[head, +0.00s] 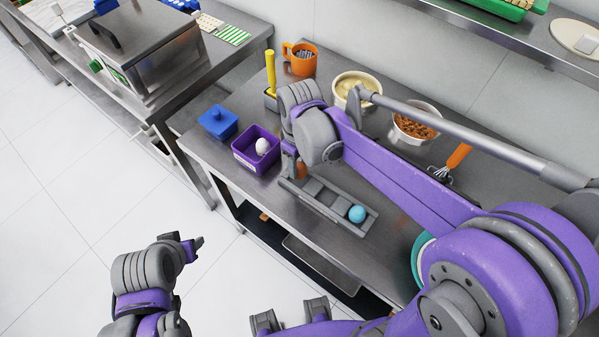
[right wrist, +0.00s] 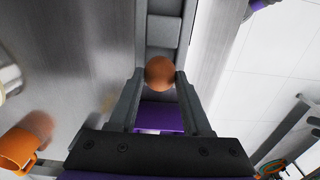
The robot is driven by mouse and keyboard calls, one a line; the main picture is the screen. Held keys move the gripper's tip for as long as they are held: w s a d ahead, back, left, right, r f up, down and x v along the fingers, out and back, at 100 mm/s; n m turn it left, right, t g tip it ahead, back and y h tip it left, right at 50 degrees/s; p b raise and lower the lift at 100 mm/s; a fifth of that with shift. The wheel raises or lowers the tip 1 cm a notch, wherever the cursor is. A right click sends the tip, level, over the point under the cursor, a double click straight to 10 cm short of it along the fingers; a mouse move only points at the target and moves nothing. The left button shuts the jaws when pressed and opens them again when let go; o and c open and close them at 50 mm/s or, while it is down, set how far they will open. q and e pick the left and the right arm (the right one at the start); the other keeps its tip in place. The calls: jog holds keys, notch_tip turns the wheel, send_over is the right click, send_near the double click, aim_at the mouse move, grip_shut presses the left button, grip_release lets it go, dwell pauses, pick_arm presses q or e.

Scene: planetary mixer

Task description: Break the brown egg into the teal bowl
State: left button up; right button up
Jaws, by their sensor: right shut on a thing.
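The brown egg (right wrist: 160,72) sits between the fingertips of my right gripper (right wrist: 158,82), which is shut on it. In the head view the egg (head: 301,169) is at the left end of the grey egg tray (head: 322,203), mostly hidden by the gripper; I cannot tell if it touches the tray. A blue egg (head: 357,214) sits at the tray's right end. The teal bowl (head: 419,254) shows only as a rim, mostly hidden behind my right arm. My left gripper (head: 195,244) hangs over the floor at lower left; its jaw opening is unclear.
A purple box (head: 246,163) with a white egg and a blue lidded box (head: 217,122) stand left of the tray. Behind are an orange mug (head: 299,60), a cream-filled bowl (head: 356,87), a bowl of brown pieces (head: 416,119) and a whisk (head: 450,163).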

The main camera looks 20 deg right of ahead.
aim_at(300, 164)
pick_arm(q)
jog(key=shift+w+r, duration=0.1)
jog(key=shift+r, duration=0.25)
pick_arm(e)
jog(key=shift+r, duration=0.45)
jog(key=shift+r+p, duration=1.05)
jog(key=shift+r, duration=0.75)
pick_arm(q)
jog(key=shift+w+r, duration=0.25)
jog(key=shift+r, duration=0.4)
jog(key=shift+w+r, duration=0.25)
jog(key=shift+r, duration=0.35)
